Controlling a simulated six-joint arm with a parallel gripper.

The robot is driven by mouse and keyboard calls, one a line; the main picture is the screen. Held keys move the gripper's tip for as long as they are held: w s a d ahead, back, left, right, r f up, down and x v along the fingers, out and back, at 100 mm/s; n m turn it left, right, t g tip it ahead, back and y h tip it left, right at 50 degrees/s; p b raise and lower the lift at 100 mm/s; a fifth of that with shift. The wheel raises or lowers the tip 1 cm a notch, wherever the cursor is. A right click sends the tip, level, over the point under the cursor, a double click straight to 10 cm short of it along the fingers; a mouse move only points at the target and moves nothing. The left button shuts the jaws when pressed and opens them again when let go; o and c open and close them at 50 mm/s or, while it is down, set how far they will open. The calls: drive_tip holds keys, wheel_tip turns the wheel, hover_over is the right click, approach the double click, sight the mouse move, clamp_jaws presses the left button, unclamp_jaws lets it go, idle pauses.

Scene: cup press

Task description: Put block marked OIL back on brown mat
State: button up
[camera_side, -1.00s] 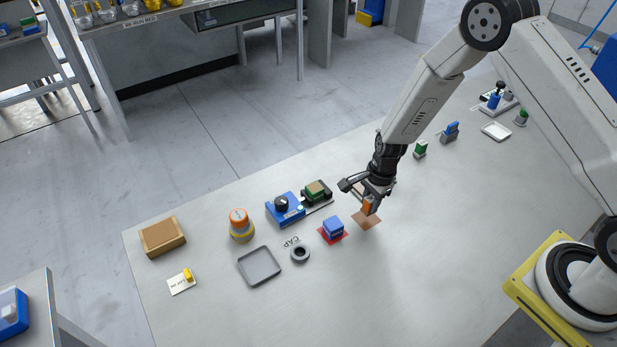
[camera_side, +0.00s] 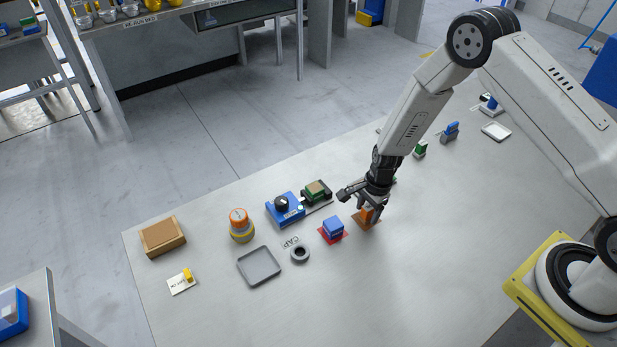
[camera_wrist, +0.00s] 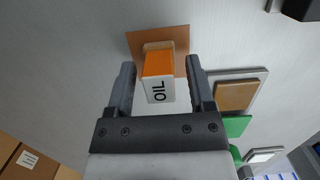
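The OIL block is orange with a white face lettered OIL; it shows in the wrist view (camera_wrist: 158,76) and in the side view (camera_side: 365,215). It appears to stand on the brown mat (camera_wrist: 178,40), which also shows in the side view (camera_side: 368,224). My gripper (camera_wrist: 160,66) is open around the block, with a gap between each finger and the block's sides. In the side view my gripper (camera_side: 369,206) is low over the mat and partly hides the block. The block's contact with the mat is hard to see.
A blue block (camera_side: 333,227) on a red mat stands just left. The table in front of the mat is clear.

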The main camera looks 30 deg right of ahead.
drive_tip(key=shift+r, duration=0.1)
idle(0.3)
wheel_tip(320, 180, up, 12)
drive_tip(key=d, duration=0.1)
drive_tip(key=shift+d, duration=0.4)
idle(0.4)
idle(0.5)
drive_tip(key=s+r+n+t+h, duration=0.1)
drive_tip(key=s+r+n+t, duration=0.1)
drive_tip(key=s+r+n, duration=1.1)
drive_tip(key=s+n, duration=0.1)
drive_tip(key=n, duration=0.4)
drive_tip(key=shift+t+h, duration=0.3)
drive_tip(key=shift+w+d+r, duration=0.1)
idle(0.3)
